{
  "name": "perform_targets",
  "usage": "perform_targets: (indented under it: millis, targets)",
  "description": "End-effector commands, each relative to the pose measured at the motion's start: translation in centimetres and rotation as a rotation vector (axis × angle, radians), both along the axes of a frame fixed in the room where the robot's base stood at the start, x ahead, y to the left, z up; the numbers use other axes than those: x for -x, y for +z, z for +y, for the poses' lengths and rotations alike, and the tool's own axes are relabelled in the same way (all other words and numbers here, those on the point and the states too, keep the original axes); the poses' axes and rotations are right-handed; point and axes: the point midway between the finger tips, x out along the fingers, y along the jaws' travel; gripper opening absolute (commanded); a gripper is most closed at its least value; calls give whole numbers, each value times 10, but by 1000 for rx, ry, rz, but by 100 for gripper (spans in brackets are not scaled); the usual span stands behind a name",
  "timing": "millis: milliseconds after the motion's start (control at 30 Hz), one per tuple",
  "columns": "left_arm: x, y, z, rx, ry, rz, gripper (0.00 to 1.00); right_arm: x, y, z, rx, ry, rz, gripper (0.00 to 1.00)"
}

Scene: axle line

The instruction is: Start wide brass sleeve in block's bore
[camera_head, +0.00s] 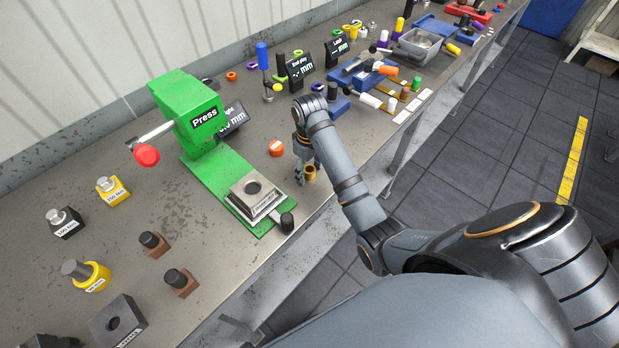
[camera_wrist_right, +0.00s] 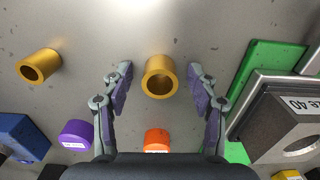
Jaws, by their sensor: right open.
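My right gripper (camera_head: 302,170) is open above the bench, just right of the green press. In the right wrist view its fingers (camera_wrist_right: 160,76) stand on either side of a brass sleeve (camera_wrist_right: 157,67), with a gap on both sides. This sleeve also shows by the fingers in the head view (camera_head: 310,173). My left gripper is not in view.
The green press (camera_head: 186,103) has a red-knobbed lever (camera_head: 146,154). An orange ring (camera_head: 276,148) and a purple ring (camera_wrist_right: 76,134) lie near the gripper. Another dark bored block (camera_head: 105,325) is at the near left.

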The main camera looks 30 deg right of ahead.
Motion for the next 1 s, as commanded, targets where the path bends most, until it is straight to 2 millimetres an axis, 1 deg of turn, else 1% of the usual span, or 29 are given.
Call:
perform_targets:
  millis: [133,167,500,567,600,867,967,1000]
  targets:
    - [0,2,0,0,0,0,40,0,2,0,0,0,-1,60]
    - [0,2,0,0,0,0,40,0,2,0,0,0,-1,57]
    - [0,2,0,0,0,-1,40,0,2,0,0,0,0,11]
    - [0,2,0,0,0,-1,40,0,2,0,0,0,0,3]
    - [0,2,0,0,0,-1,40,0,2,0,0,0,0,0]
    - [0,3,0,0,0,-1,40,0,4,0,0,0,-1,0]
    - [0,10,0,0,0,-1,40,0,12,0,0,0,-1,0]
    - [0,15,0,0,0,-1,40,-1,17,0,0,0,-2,0]
